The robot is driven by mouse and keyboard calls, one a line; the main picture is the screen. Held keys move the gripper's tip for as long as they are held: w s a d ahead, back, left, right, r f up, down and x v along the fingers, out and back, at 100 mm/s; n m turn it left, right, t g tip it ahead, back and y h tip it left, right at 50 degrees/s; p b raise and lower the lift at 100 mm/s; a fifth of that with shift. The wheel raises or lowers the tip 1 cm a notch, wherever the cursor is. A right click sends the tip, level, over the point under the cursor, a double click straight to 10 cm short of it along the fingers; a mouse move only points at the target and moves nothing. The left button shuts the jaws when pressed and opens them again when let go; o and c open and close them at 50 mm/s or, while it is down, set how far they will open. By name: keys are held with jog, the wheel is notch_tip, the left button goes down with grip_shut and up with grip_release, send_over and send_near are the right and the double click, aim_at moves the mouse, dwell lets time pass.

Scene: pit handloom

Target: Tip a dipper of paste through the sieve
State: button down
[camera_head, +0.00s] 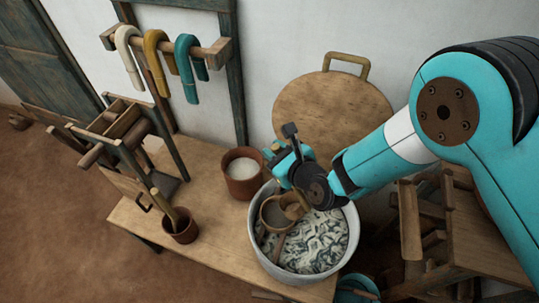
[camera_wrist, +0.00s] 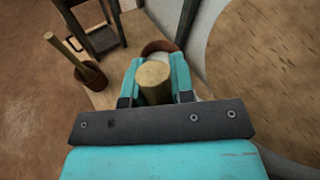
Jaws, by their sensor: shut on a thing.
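My gripper (camera_head: 281,164) is over the left side of a grey basin (camera_head: 352,240). In the wrist view my gripper (camera_wrist: 154,85) is shut on an upright wooden handle (camera_wrist: 154,78), seen end-on. A tan dipper cup (camera_head: 296,206) shows just below the gripper, beside and partly over the sieve; its contents and tilt are unclear. The round brown sieve (camera_head: 273,212) sits at the basin's left side, its handle lying toward the front over grey-white yarn (camera_head: 312,246). A brown pot of white paste (camera_head: 243,188) stands left of the basin, partly hidden in the wrist view.
A small brown pot (camera_head: 181,231) with a stick stands at the front left of the wooden bench (camera_head: 215,245). A round wooden lid (camera_head: 325,108) leans behind the basin. A wooden frame stands left; coloured hanks (camera_head: 187,68) hang on a wall rail.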

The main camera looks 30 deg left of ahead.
jog(key=b, duration=0.1)
jog(key=d+b, duration=0.1)
jog(key=shift+w+d+y+b, duration=0.1)
jog(key=shift+w+y+b, duration=0.2)
jog(key=shift+b, duration=0.05)
jog(key=shift+d+b, duration=0.1)
jog(key=shift+b, duration=0.25)
jog(key=d+b, duration=0.1)
jog(key=b, duration=0.2)
jog(key=d+y+b, duration=0.1)
jog(key=b, duration=0.3)
jog(key=w+d+r+m+b, duration=0.1)
jog(key=b, duration=0.2)
jog(key=shift+d, duration=0.2)
jog(key=w+d+r+m+t+y+b, duration=0.1)
jog(key=d+r+y+b, duration=0.1)
jog(key=r, duration=0.5)
jog(key=shift+d+b, duration=0.4)
jog(key=shift+d, duration=0.45)
dwell(0.6)
